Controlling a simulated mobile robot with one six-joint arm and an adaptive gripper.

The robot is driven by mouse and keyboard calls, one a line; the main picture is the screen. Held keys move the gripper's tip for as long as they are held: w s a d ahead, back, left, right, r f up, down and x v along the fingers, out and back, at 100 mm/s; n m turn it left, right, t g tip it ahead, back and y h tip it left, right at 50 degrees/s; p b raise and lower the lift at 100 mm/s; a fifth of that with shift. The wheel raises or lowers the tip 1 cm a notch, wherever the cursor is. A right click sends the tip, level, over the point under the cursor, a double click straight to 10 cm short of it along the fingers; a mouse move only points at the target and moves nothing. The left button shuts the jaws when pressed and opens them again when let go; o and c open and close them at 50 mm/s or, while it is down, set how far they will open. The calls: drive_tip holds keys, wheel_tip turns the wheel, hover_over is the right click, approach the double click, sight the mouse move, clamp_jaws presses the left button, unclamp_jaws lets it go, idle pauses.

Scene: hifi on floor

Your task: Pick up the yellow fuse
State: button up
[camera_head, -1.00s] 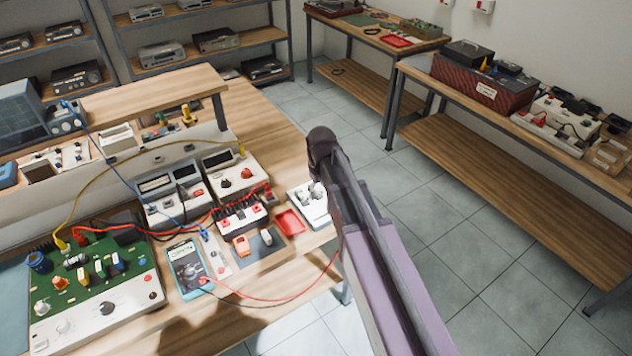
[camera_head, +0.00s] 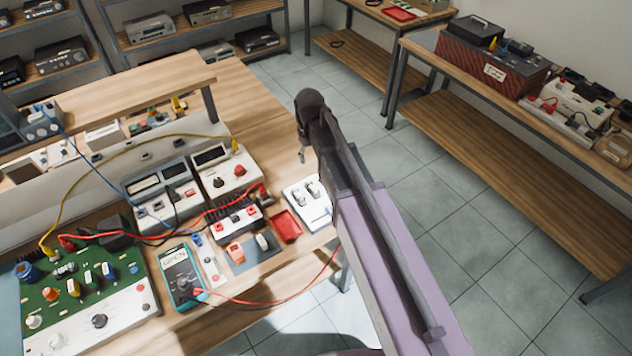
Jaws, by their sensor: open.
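I cannot single out a yellow fuse with certainty. A small yellow-orange upright part (camera_head: 74,287) stands on the green circuit board (camera_head: 45,293) at the lower left, beside several pale-topped parts with yellow sides. An orange block (camera_head: 235,253) and a pale block (camera_head: 263,242) lie on a dark mat right of the multimeter (camera_head: 179,277). My arm rises from the bottom right to a dark joint near the middle of the picture. My gripper's fingers do not show; the arm's far end is hidden.
Instruments with red and yellow leads crowd the wooden bench (camera_head: 262,110). A small red tray (camera_head: 287,227) and a white device (camera_head: 308,203) sit near its right edge. A red lead hangs past this edge. A second bench (camera_head: 500,168) stands right, across open tiled floor.

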idle(0.3)
drive_tip(key=b, duration=0.9)
hover_over(311, 185)
wheel_tip(311, 185, down, 9)
drive_tip(key=shift+d+r, duration=0.1)
drive_tip(key=shift+r, duration=0.1)
idle(0.4)
drive_tip(key=shift+f+b, duration=2.4)
drive_tip(key=shift+f, duration=0.2)
drive_tip(key=shift+c, duration=0.2)
clamp_jaws()
